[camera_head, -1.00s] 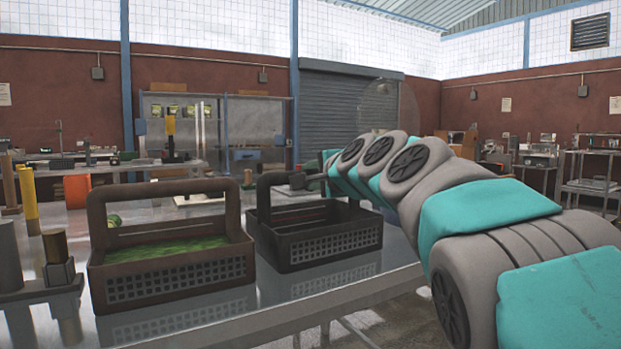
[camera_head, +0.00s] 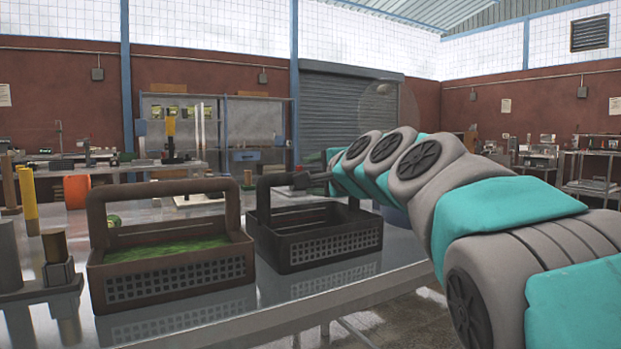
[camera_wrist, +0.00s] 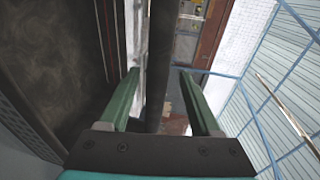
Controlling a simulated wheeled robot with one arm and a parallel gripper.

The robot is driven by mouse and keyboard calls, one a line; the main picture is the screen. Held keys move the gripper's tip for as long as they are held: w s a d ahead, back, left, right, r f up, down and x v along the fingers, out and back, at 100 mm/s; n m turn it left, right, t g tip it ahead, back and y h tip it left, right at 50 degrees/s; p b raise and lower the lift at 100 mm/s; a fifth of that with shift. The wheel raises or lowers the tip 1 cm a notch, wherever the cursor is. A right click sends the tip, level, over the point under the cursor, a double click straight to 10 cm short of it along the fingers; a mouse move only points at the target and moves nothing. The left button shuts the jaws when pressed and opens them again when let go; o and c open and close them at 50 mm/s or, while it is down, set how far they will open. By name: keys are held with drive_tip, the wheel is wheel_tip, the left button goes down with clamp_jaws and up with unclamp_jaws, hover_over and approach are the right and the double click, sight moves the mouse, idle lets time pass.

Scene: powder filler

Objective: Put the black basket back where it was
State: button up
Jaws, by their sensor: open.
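The black basket (camera_head: 318,250) stands upright on the metal table, right of a brown basket, and looks empty. Its handle (camera_head: 264,200) rises at its left side, with the top bar reaching toward my gripper (camera_head: 312,180). In the wrist view, my gripper (camera_wrist: 156,82) has its two green fingers apart. The dark handle bar (camera_wrist: 160,60) runs between them, with a visible gap on each side. In the head view the fingers are small and partly hidden by my arm.
The brown basket (camera_head: 180,277) with green contents stands close on the left. A dark fixture with cylinders (camera_head: 58,262) is at the far left. The table (camera_head: 300,306) has a narrow bare strip in front of the baskets; its right edge lies under my arm.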

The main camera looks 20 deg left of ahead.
drive_tip(key=b+v, duration=0.1)
drive_tip(key=v, duration=0.9)
drive_tip(key=shift+s+d, duration=0.2)
